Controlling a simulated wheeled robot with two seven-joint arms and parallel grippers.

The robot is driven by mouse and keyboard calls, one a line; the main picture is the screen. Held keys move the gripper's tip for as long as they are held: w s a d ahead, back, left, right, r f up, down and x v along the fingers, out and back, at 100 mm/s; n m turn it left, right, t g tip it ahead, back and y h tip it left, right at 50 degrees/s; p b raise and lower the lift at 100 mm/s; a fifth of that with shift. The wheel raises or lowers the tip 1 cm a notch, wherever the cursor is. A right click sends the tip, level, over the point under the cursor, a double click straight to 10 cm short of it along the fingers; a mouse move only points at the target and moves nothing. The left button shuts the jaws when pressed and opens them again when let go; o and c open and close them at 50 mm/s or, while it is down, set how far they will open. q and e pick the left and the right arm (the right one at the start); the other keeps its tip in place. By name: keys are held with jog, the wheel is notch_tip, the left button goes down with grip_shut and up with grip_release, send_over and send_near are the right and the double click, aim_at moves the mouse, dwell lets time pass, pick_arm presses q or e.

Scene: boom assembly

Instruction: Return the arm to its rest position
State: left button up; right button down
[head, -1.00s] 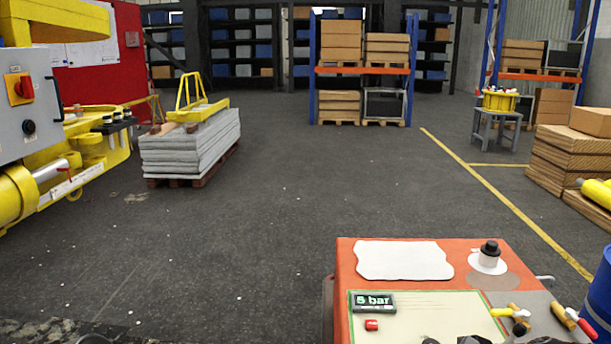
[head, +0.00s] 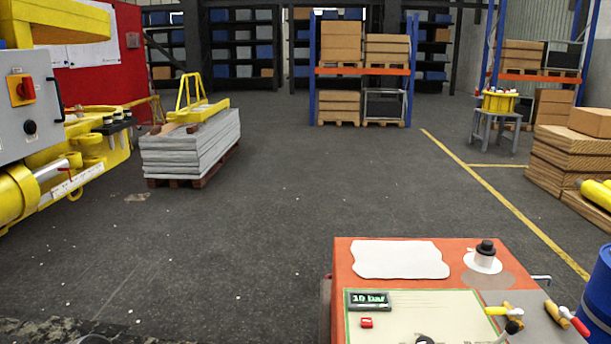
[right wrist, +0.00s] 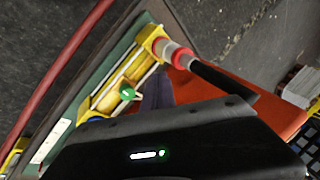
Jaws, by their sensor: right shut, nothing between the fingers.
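My right gripper (right wrist: 158,92) shows in the right wrist view as dark, closed fingers beyond its black body, with nothing held. Beside it are a yellow fitting (right wrist: 152,40) with a red-collared black handle (right wrist: 222,80) and a green knob (right wrist: 127,93). In the head view an orange bench (head: 345,258) stands at the lower right. Its display (head: 369,301) reads 10 bar, above a red button (head: 366,323). My left gripper is in neither view.
A blue drum (head: 602,290) stands close right of the bench. Yellow machinery with a grey control box (head: 28,105) is at the left. A pallet with grey slabs (head: 190,150) stands farther back. The dark floor between is free.

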jog(key=s+a+f+n+g, duration=0.1)
jog(key=s+a+f+n, duration=0.1)
jog(key=s+a, duration=0.4)
jog(key=s+a+f+n+g+y, duration=0.1)
jog(key=s+a+f+n+g, duration=0.1)
jog(key=s+a, duration=0.4)
notch_tip(320, 180, down, 3)
jog(key=shift+s+r+n+g+y, duration=0.15)
jog(key=shift+s+n+g+y, duration=0.25)
jog(key=shift+s, duration=0.85)
jog(key=shift+a, duration=0.1)
